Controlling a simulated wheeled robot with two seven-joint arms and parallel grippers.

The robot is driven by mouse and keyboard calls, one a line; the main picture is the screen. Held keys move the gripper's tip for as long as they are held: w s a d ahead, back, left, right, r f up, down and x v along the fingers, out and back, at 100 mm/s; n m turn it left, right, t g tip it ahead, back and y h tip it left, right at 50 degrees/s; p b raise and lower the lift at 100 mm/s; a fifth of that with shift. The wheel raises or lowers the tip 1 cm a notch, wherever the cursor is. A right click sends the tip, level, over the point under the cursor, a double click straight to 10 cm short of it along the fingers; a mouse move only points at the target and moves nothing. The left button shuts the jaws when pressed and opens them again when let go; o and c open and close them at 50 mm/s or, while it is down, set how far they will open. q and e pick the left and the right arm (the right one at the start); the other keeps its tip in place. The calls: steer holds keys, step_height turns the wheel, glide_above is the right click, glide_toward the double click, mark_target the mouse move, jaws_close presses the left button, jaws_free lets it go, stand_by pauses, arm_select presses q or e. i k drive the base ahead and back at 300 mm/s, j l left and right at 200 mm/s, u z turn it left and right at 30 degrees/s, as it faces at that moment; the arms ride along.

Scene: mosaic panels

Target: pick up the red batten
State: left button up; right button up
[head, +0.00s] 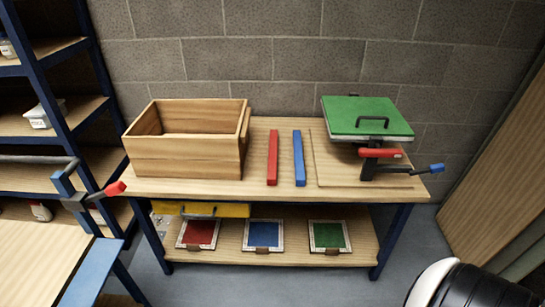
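The red batten (272,158) is a straight red bar lying flat on the wooden tabletop (285,187), pointing from front to back. It lies between the wooden box and the blue batten (299,158), apart from both. Its whole top face shows, and nothing covers it. Neither of my grippers shows in the head view, so their position relative to the batten cannot be seen.
An open wooden box (185,158) stands left of the battens. At right, a green-topped panel (367,115) with a black handle sits above a thin board (325,170), beside a red-and-black clamp-like fixture (380,153). Framed red, blue and green panels (263,235) lie on the lower shelf.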

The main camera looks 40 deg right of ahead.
mark_target(272, 152)
steer(key=z, duration=0.75)
steer(key=i+z, duration=0.1)
steer(key=z, duration=0.6)
steer(key=j+z, duration=0.1)
steer(key=z, duration=1.35)
steer(key=j+z, duration=0.15)
steer(key=z, duration=0.6)
steer(key=j+z, duration=0.1)
steer(key=z, duration=0.6)
steer(key=j+z, duration=0.1)
steer(key=z, duration=1.35)
steer(key=k+j+z, duration=0.15)
steer(key=z, duration=0.3)
steer(key=k+z, duration=0.3)
steer(key=z, duration=0.2)
steer(key=k+u, duration=0.4)
steer(key=k+j+u, duration=0.15)
steer(key=k+u, duration=0.15)
steer(key=u, duration=0.15)
